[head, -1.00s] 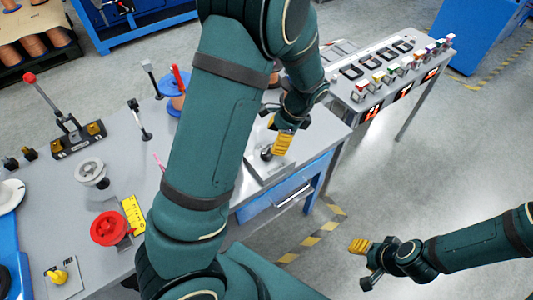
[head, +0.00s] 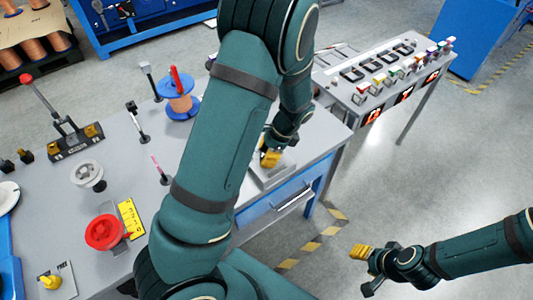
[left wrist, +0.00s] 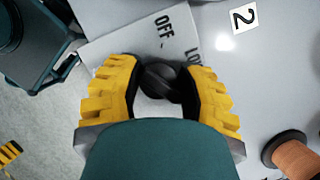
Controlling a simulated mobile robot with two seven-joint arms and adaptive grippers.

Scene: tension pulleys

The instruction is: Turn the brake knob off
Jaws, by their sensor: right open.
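The brake knob (left wrist: 160,80) is round and black with a raised bar. It sits on a light plate (left wrist: 118,48) printed "OFF" and "LO…" in the left wrist view. My left gripper (left wrist: 160,88) is over it with yellow fingers spread, one each side of the knob. The right finger looks very close to the bar; I cannot tell whether it touches. In the head view my left gripper (head: 270,157) hides the knob, at the table's right front part. My right gripper (head: 360,252) is open and empty over the floor at lower right.
The grey table (head: 120,175) also holds a red handwheel (head: 104,232), a grey wheel (head: 88,175), a blue-and-copper spool (head: 178,95) and several levers. A blue drawer (head: 285,202) is below the plate. A button panel (head: 390,75) stands beyond.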

